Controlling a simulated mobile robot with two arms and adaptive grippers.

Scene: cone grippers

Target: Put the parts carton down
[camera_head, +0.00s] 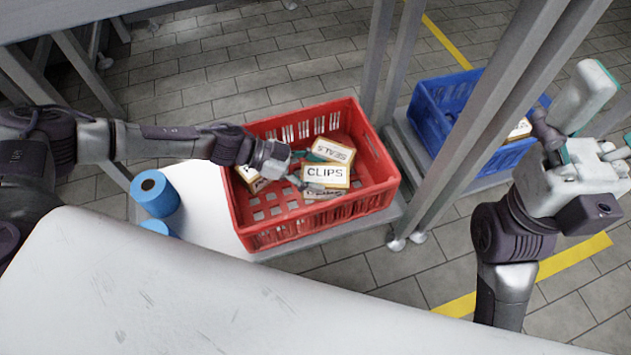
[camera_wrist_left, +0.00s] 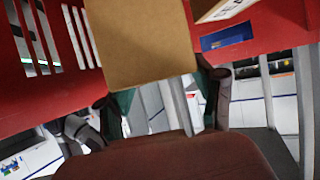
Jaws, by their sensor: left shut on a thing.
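My left gripper (camera_head: 297,171) reaches into the red crate (camera_head: 262,238) from the left. It is shut on a brown-and-white carton labelled CLIPS (camera_head: 326,177), among other cartons. In the left wrist view a plain brown carton face (camera_wrist_left: 140,45) fills the space at my left gripper's fingers (camera_wrist_left: 165,90), with red crate wall behind. Whether the held carton touches the crate floor or other cartons cannot be told. My right gripper (camera_head: 585,110) is at the right, away from the red crate; its finger gap is unclear.
A SEALS carton (camera_head: 333,150) lies behind the CLIPS one, with others around it in the red crate. A blue crate (camera_head: 440,100) with a carton stands behind grey posts (camera_head: 470,130). Blue rolls (camera_head: 154,193) stand on the white surface left of the red crate.

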